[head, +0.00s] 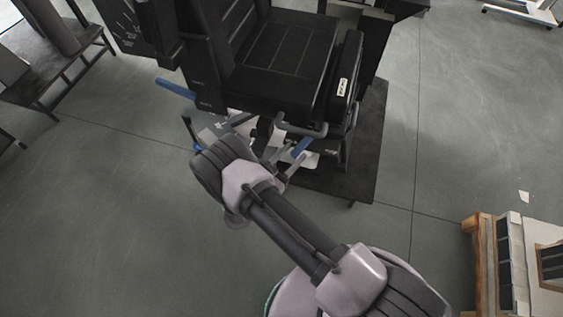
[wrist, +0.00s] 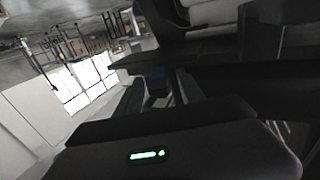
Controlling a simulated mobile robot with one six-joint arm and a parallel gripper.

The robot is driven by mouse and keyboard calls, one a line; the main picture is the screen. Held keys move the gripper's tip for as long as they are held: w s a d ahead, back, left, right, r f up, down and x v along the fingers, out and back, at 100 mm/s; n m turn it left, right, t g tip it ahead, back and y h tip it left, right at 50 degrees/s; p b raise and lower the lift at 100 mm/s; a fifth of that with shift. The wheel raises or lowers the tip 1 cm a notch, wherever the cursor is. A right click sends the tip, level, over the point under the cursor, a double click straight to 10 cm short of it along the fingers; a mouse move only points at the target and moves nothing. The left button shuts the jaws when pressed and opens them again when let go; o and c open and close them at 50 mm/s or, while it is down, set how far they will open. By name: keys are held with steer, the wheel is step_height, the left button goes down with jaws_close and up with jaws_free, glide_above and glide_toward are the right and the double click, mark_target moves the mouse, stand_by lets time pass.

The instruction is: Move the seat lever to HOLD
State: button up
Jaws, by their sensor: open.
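The black seat (head: 275,60) stands on a dark mat. A blue handle (head: 176,89) sticks out at its left side, and a blue bar (head: 301,146) shows below its front edge. I cannot tell which belongs to the seat lever, and no HOLD mark is legible. My arm reaches to the seat's lower front, and its wrist hides part of that area in the head view. In the wrist view my gripper (wrist: 156,92) is open, with a dark bluish piece (wrist: 157,76) beyond and between its fingers. Whether they touch it cannot be told.
The dark mat (head: 365,150) extends to the right of the seat. A bench (head: 60,75) stands at the upper left. A wooden cabinet (head: 485,265) is at the lower right. The grey floor (head: 110,220) at the left is open.

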steer(key=p+v, duration=0.2)
steer(key=v, duration=1.5)
steer(key=shift+p, duration=0.35)
